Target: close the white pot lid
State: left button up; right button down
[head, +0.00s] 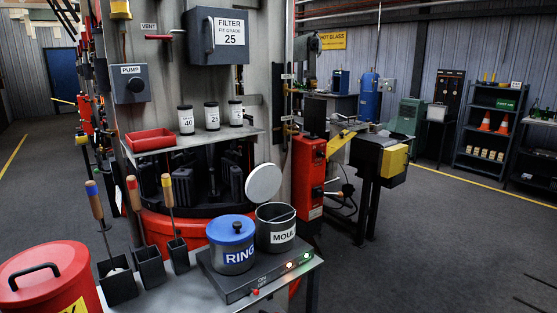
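The white pot lid (263,182) is a round pale disc. It stands tilted up at the back left of the grey pot marked "MOUL" (275,241), and the rest of that label is cut off around the curve. This pot is open at the top, and its contents cannot be made out. It stands on a dark heater box (232,285) at the right end of a grey bench. Neither of my grippers is in view.
A grey pot marked "RING" (233,258) with a blue knobbed lid (231,228) stands just left of the open pot. Dark holders with wooden-handled tools (171,205) and a red bin (44,278) are further left. A shelf with small cups (212,116) is above. Floor at right is clear.

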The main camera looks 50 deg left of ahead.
aim_at(262, 185)
jog(key=i+u, duration=0.25)
jog(key=i, duration=0.4)
jog(key=i+l+u, duration=0.25)
jog(key=i, duration=0.4)
jog(key=i+u, duration=0.5)
jog(key=i+l+u, duration=0.1)
jog(key=i+u, duration=0.35)
jog(key=i, duration=0.1)
